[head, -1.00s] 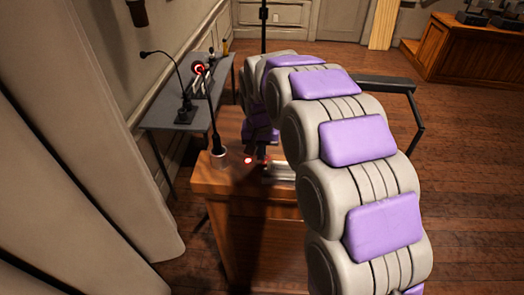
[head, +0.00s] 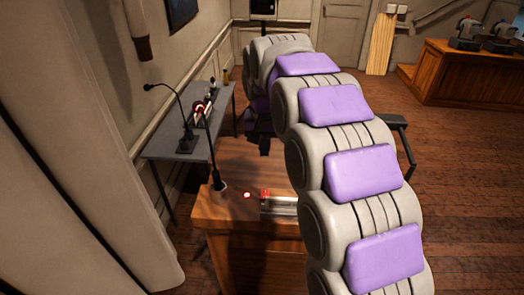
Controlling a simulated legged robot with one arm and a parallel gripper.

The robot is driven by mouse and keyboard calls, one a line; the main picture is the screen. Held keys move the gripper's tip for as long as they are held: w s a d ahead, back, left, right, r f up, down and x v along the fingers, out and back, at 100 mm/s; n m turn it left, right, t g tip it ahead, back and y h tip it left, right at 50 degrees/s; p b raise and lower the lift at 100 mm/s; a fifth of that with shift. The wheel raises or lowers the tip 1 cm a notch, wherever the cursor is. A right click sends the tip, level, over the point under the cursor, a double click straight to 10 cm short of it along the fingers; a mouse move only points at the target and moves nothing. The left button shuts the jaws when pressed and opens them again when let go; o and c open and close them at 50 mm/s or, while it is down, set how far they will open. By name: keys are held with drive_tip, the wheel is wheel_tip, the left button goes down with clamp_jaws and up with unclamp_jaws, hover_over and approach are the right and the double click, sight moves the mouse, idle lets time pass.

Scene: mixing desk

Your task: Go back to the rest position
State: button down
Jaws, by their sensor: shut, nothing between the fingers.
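My arm, a chain of pale grey segments with purple pads, runs from the lower right up towards the middle of the head view and bends down at its far end. My gripper (head: 264,146) shows as a small dark shape below that bend, partly hidden by the arm. It is shut and holds nothing that I can see. It appears above the far part of the wooden desk (head: 232,212), apart from the controls. On the desk are a lit red button (head: 247,195), a second red piece (head: 265,193) and a pale metal panel (head: 279,206), partly covered by my arm.
A grey table (head: 160,146) with another microphone (head: 187,140) and a device with a red ring (head: 200,108) stands behind, left. A dark bench (head: 397,121) is right of the arm.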

drive_tip(key=shift+a, duration=0.1)
idle(0.3)
drive_tip(key=s+d+g, duration=0.1)
drive_tip(key=s+d, duration=0.4)
drive_tip(key=s, duration=0.3)
drive_tip(key=s+d, duration=0.6)
drive_tip(key=s, duration=0.3)
drive_tip(key=s+d+f, duration=0.1)
drive_tip(key=s+f, duration=0.1)
drive_tip(key=s, duration=0.5)
drive_tip(key=s+d+f+g, duration=0.1)
drive_tip(key=s+d+f, duration=0.1)
drive_tip(key=s, duration=0.6)
drive_tip(key=s+d+f+g, duration=0.1)
drive_tip(key=s+d+f, duration=0.1)
drive_tip(key=s, duration=0.5)
drive_tip(key=shift+s+f, duration=0.4)
drive_tip(key=shift+f, duration=0.5)
drive_tip(key=shift+w, duration=0.1)
